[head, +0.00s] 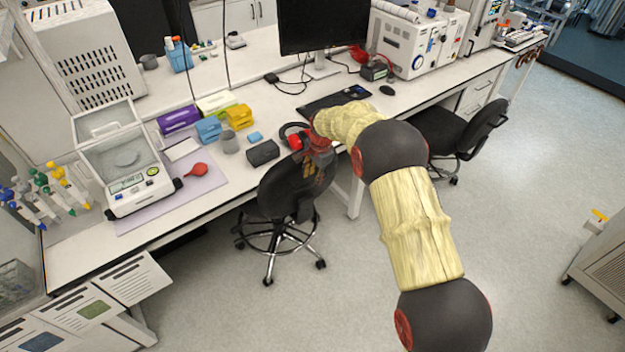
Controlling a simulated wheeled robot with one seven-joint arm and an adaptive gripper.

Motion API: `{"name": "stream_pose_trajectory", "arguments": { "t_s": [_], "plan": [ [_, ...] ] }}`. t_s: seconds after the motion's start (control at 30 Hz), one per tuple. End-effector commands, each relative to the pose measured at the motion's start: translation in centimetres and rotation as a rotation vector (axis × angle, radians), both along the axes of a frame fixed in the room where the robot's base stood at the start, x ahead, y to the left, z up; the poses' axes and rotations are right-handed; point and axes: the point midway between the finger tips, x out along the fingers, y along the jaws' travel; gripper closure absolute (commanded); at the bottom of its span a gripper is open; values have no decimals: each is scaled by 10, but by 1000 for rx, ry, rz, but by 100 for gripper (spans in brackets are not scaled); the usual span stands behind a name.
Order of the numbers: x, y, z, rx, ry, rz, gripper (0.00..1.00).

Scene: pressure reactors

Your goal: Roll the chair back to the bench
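A black swivel chair (280,190) with a chrome wheeled base stands at the front edge of the long white bench (225,175), left of the picture's middle. Its wheels (268,281) are on the floor. My arm reaches in from the lower right, and my gripper (314,172) is at the top and right side of this chair's backrest, overlapping it in the picture. The fingers are dark and small against the black backrest, so I cannot tell whether they grip it. A second black chair (470,130) stands at the bench further right, partly hidden behind my arm.
The bench carries a balance (128,165), coloured boxes (210,128), a monitor (325,28), a keyboard (333,103) and white instruments (415,42). A bench leg (356,190) stands right of the near chair. A grey cabinet (600,262) is at the right. Open floor lies in front of the bench.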

Motion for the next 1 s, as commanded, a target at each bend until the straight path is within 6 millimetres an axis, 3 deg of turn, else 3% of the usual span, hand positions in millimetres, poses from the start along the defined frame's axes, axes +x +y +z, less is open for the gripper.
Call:
{"name": "stream_pose_trajectory", "arguments": {
  "t_s": [0.2, 0.43, 0.63, 1.0],
  "plan": [
    [-6, -5, 47, 0, -4, 0, 68],
    [-12, -9, 80, 0, -2, 0, 68],
    [-14, -11, 90, 0, 0, 0, 68],
    [-14, -11, 91, 0, 0, 0, 68]
  ]
}}
